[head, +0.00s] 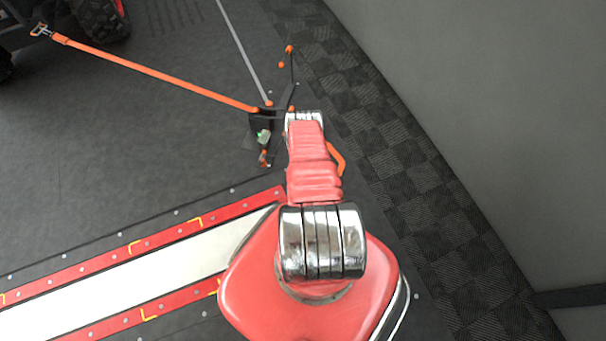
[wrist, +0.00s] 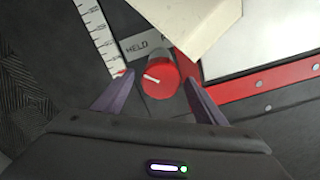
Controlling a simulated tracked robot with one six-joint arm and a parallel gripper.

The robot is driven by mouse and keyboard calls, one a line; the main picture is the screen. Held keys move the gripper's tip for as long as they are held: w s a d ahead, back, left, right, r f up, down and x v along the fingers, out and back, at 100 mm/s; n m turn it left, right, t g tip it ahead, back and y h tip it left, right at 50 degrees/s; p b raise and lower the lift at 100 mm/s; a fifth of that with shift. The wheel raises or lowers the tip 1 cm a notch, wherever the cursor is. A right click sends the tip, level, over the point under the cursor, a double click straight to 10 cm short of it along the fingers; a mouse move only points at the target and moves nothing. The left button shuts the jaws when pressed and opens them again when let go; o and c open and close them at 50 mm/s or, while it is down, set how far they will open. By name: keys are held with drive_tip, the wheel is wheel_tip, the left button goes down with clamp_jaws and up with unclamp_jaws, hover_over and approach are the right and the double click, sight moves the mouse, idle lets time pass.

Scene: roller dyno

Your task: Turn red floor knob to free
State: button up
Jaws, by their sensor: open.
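The red floor knob (wrist: 160,80) shows in the wrist view as a round cap with a short white pointer line. The line runs to the left and slightly up. It sits beside a grey plate with the printed word HELD (wrist: 137,46); a second label to its right is mostly hidden by a pale block. My gripper (wrist: 155,66) is open, with one dark purple finger on each side of the knob. I cannot tell whether the fingers touch it. In the head view my arm hides the knob and the gripper.
In the wrist view the pale block (wrist: 185,18) lies just beyond the knob, and a white scale strip (wrist: 98,35) is to the left. In the head view an orange strap (head: 160,75) runs from a vehicle wheel area to a floor bracket. A grey wall (head: 480,110) stands at right.

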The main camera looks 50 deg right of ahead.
drive_tip(key=shift+f, duration=0.95)
drive_tip(key=shift+c, duration=0.5)
drive_tip(key=c, duration=0.9)
drive_tip(key=shift+d, duration=0.15)
drive_tip(key=shift+c, duration=0.2)
